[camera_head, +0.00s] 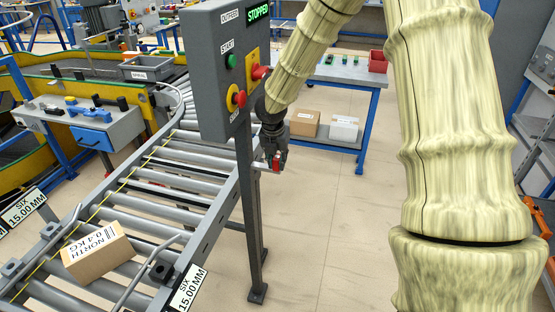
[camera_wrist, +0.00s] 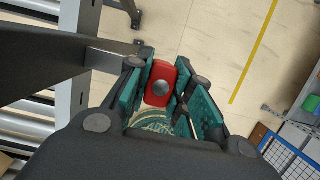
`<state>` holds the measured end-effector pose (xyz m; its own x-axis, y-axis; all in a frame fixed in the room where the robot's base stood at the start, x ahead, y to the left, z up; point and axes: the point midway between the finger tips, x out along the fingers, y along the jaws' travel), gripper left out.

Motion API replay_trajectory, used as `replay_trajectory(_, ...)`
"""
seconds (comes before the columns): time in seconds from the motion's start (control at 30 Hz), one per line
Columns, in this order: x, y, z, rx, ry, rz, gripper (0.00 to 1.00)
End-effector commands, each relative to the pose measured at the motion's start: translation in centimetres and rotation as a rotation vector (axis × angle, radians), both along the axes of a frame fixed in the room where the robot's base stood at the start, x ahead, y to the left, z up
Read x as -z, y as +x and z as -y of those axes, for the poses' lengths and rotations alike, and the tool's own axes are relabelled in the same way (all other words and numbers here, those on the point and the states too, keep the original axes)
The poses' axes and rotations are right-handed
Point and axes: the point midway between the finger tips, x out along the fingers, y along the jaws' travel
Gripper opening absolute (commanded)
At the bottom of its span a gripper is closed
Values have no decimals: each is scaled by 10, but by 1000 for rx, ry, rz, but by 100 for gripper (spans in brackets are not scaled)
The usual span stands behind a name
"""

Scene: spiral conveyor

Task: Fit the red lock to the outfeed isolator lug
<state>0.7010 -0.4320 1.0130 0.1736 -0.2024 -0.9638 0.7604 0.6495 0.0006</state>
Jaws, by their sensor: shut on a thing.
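The red lock (camera_wrist: 160,72) is held between the teal finger pads of my gripper (camera_wrist: 163,90) in the wrist view, with a round grey spot on its face. In the head view my gripper (camera_head: 275,158) points down beside the control post, and a small red part of the lock (camera_head: 277,163) shows at its fingertips. The grey control box labelled OUTFEED (camera_head: 212,75) stands above and left of the gripper. I cannot make out the lug.
The box's post (camera_head: 252,215) stands close left of my gripper. The roller conveyor (camera_head: 150,190) carries a carton (camera_head: 97,252) labelled NORTH. A blue-framed bench (camera_head: 345,77) stands behind. The floor (camera_head: 335,215) right of the post is clear.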

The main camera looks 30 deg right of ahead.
Motion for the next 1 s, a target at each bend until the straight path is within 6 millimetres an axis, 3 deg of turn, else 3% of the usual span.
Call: replay_trajectory(1.0,-28,0,0,0,1,1,0)
